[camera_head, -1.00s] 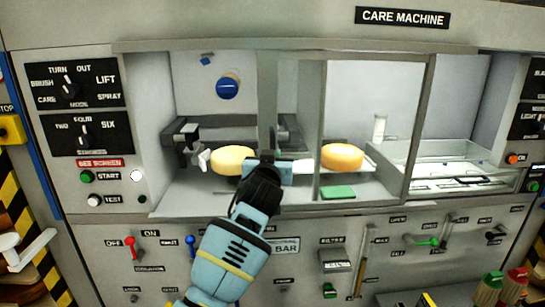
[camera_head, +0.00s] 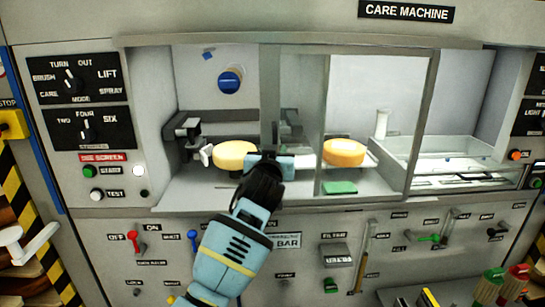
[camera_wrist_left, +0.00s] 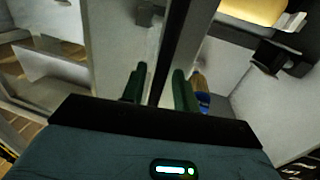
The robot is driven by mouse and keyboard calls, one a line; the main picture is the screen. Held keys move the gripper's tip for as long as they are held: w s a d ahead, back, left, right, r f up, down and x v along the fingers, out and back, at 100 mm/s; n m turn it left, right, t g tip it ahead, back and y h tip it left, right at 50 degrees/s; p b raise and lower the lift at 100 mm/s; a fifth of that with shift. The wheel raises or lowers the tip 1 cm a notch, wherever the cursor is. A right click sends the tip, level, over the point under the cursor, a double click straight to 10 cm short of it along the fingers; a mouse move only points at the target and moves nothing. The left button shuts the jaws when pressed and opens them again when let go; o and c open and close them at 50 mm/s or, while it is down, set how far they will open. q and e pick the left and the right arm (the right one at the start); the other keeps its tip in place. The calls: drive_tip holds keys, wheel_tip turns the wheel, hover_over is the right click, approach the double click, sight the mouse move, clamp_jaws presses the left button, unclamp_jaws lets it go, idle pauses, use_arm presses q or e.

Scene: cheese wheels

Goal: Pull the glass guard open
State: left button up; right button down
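The glass guard (camera_head: 422,130) is a grey-framed pane across the middle and right of the machine's window bay. Its left upright (camera_head: 269,95) stands near the bay's middle. My left gripper (camera_head: 272,165) is at the lower part of that upright. In the left wrist view, the two green fingers (camera_wrist_left: 158,88) stand either side of a dark upright bar (camera_wrist_left: 178,50), with a small gap showing beside it, so they look open around it. Whether a finger touches it I cannot tell. My right gripper is not in view.
Inside the bay are a cheese wheel (camera_head: 235,154) left of the upright and another (camera_head: 343,152) behind the glass. A green block (camera_head: 339,187) lies on the bay floor. Levers and knobs, including a red lever (camera_head: 132,238), line the panel below.

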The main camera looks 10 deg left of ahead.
use_arm(q)
drive_tip(key=s, duration=0.7)
drive_tip(key=shift+s, duration=0.2)
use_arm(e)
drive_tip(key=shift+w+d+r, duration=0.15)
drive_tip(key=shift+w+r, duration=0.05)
use_arm(q)
drive_tip(key=shift+d, duration=0.1)
